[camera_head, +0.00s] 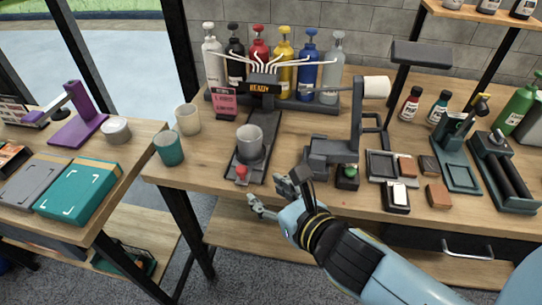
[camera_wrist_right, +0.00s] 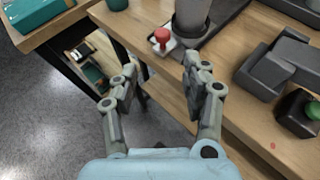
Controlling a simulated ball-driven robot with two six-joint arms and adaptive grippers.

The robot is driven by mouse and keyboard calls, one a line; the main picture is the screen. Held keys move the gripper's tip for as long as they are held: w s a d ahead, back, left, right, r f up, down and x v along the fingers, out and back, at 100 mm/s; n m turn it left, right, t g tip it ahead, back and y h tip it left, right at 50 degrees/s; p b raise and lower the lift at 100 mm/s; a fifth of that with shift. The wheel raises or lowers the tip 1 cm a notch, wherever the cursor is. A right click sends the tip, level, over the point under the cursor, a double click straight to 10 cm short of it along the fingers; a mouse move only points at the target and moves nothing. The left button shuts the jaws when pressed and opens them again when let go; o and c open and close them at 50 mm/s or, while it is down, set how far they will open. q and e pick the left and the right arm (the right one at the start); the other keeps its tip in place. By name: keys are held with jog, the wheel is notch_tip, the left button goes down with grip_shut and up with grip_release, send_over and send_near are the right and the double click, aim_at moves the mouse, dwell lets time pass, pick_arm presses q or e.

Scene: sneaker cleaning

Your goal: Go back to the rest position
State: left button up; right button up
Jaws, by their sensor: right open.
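My right gripper (camera_head: 270,198) is open and empty in front of the workbench's front edge, below the red-buttoned stand. In the right wrist view its two fingers (camera_wrist_right: 158,85) are spread with nothing between them. The grey cup (camera_head: 249,141) stands upright on the dark base of the stand. The red button (camera_head: 241,171) is at the front of that base; it also shows in the right wrist view (camera_wrist_right: 162,36). My left gripper is not in either view.
The workbench (camera_head: 300,125) holds several colored bottles at the back, a dark press-like device (camera_head: 332,150), and brushes and blocks at the right. Two cups (camera_head: 168,148) stand near its left end. A side table (camera_head: 128,140) with a teal box (camera_head: 77,193) is at the left. Floor shows between the tables.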

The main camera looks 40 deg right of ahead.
jog(key=shift+s+r, duration=0.1)
jog(key=shift+s, duration=0.1)
dwell(0.4)
